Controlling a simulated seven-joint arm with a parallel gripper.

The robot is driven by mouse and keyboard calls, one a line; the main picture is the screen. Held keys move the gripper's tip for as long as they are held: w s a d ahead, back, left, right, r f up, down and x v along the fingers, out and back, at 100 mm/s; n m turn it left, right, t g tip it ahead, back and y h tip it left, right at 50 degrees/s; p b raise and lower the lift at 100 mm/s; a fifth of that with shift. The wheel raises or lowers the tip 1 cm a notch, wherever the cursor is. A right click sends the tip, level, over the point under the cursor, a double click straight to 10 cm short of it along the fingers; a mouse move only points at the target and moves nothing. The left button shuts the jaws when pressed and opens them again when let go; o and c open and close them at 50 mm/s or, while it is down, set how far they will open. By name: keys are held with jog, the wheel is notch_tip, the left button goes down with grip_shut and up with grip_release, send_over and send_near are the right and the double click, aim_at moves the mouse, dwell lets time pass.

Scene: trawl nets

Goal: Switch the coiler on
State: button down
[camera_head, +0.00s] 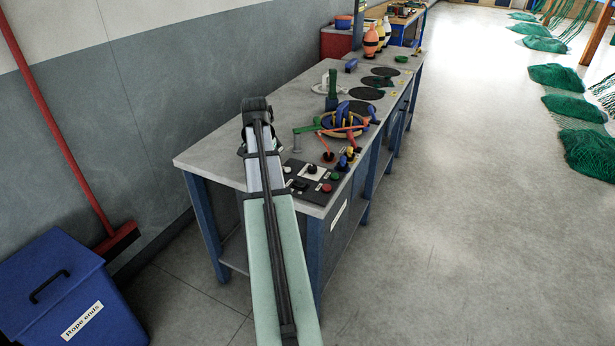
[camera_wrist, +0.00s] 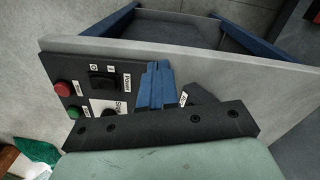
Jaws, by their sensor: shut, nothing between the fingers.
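The coiler's control panel (camera_head: 310,181) lies at the near end of the grey bench. In the wrist view it shows a black rocker switch (camera_wrist: 104,83) marked O and I, a red button (camera_wrist: 64,88), a green button (camera_wrist: 74,113) and a partly covered white dial plate (camera_wrist: 110,106). I cannot tell which side of the rocker is pressed. My gripper (camera_wrist: 157,70) has its blue fingers shut and empty, to the right of the rocker and apart from it in the picture. In the head view my arm hides the fingers. A ringed apparatus (camera_head: 343,121), perhaps the coiler, stands beyond the panel.
A green-topped post (camera_head: 332,88) and black discs (camera_head: 366,93) are farther along the bench. A blue rope-ends bin (camera_head: 62,290) and a red broom (camera_head: 62,125) stand at left. Green nets (camera_head: 565,108) lie at right; the floor between is clear.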

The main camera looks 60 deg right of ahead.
aim_at(308, 186)
jog(key=s+d+r+m, duration=0.3)
jog(key=s+d+r, duration=0.5)
jog(key=s, duration=0.3)
jog(key=shift+s+d+r, duration=0.25)
jog(key=shift+s+r, duration=0.1)
jog(key=shift+r, duration=0.35)
notch_tip(308, 186, down, 14)
jog(key=shift+f, duration=0.1)
jog(key=shift+s+f, duration=0.1)
jog(key=shift+f, duration=0.05)
dwell(0.3)
jog(key=shift+w+r, duration=0.45)
jog(key=shift+w, duration=0.3)
